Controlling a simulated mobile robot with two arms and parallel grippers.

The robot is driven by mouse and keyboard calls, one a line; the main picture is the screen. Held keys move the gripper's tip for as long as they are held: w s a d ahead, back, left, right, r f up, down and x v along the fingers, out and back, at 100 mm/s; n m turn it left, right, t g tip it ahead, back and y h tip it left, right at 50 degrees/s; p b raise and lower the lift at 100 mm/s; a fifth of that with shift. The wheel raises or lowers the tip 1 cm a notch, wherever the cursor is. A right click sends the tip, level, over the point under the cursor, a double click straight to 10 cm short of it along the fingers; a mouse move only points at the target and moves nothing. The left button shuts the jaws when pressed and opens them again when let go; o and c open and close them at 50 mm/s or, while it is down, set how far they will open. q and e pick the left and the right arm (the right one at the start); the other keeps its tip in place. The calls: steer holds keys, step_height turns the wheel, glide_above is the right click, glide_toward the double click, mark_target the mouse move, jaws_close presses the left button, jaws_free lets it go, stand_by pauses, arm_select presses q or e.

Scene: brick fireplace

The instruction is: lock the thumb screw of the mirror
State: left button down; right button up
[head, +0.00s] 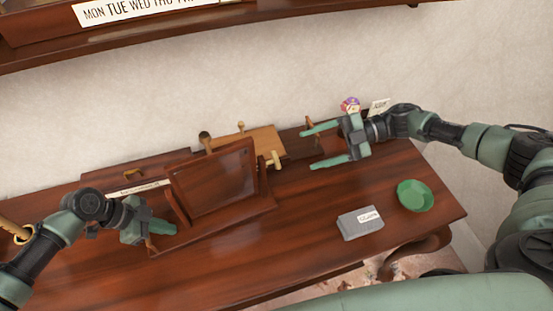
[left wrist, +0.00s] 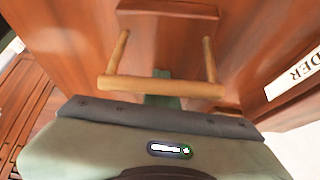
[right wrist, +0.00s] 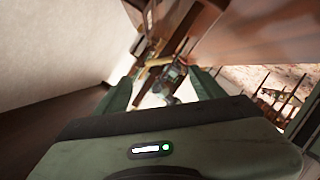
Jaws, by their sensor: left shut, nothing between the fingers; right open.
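The mirror (head: 215,182) is a dark panel in a reddish-brown wooden frame, tilted on a stand on the table. A pale wooden thumb screw (head: 275,160) sticks out at its right side. My right gripper (head: 307,150) is open and empty, its fingers pointing left toward the thumb screw, with a gap between. In the right wrist view, a tan piece (right wrist: 155,65) that looks like the screw lies beyond the open fingers. My left gripper (head: 174,228) is shut and empty at the lower left of the mirror. In the left wrist view, a wooden bar handle (left wrist: 160,87) crosses in front of its fingers.
A green bowl (head: 415,196) and a grey labelled box (head: 360,223) stand on the right of the wooden table (head: 290,230). Wooden items (head: 245,140) stand behind the mirror by the wall. A shelf (head: 150,33) overhangs the back. The front middle of the table is clear.

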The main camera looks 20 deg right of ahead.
mark_target(277, 160)
arm_select(q)
steer(key=shift+s+f, duration=0.2)
steer(key=shift+f, duration=0.1)
arm_select(e)
steer(key=x, duration=1)
steer(key=shift+a+f, duration=0.1)
steer(key=shift+a, duration=0.25)
steer(key=c, duration=1.4)
steer(key=shift+o, duration=0.2)
arm_select(q)
steer(key=shift+a, duration=0.1)
arm_select(e)
steer(key=m+g+h, duration=0.1)
steer(key=m+g, duration=0.1)
steer(key=m, duration=0.1)
steer(key=shift+m+g, duration=0.3)
steer(key=shift+s+f+m+g, duration=0.1)
steer(key=shift+m+g, duration=0.6)
steer(key=shift+m, duration=0.3)
